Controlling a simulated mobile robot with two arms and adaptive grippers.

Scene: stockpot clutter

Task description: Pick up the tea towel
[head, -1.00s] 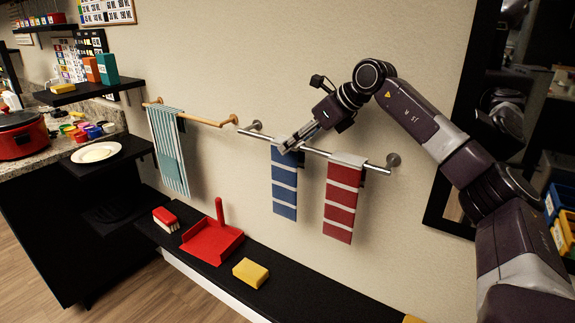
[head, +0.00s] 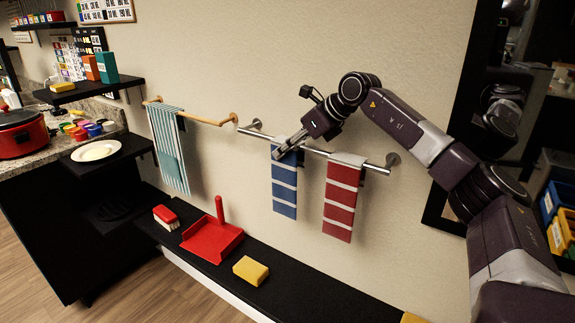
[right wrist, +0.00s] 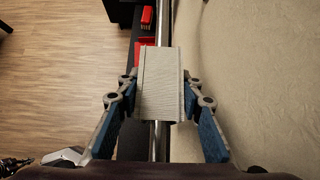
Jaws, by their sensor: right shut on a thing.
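A blue towel with white stripes (head: 284,190) hangs folded over a metal rail on the wall. Its pale top fold (right wrist: 160,85) lies across the rail in the right wrist view. My right gripper (head: 281,151) is at this fold, with its fingers (right wrist: 160,95) shut on the fold's two sides. The towel still hangs on the rail. A red towel with white stripes (head: 342,200) hangs beside it to the right. A teal and white striped towel (head: 168,150) hangs on a separate wooden rail to the left. My left gripper is not in view.
The metal rail (head: 317,151) runs along the wall. Below it, a black bench (head: 300,285) bears a red dustpan (head: 212,240), a red brush (head: 165,217) and a yellow sponge (head: 250,270). A dark-framed opening (head: 455,170) is at the right, behind my arm.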

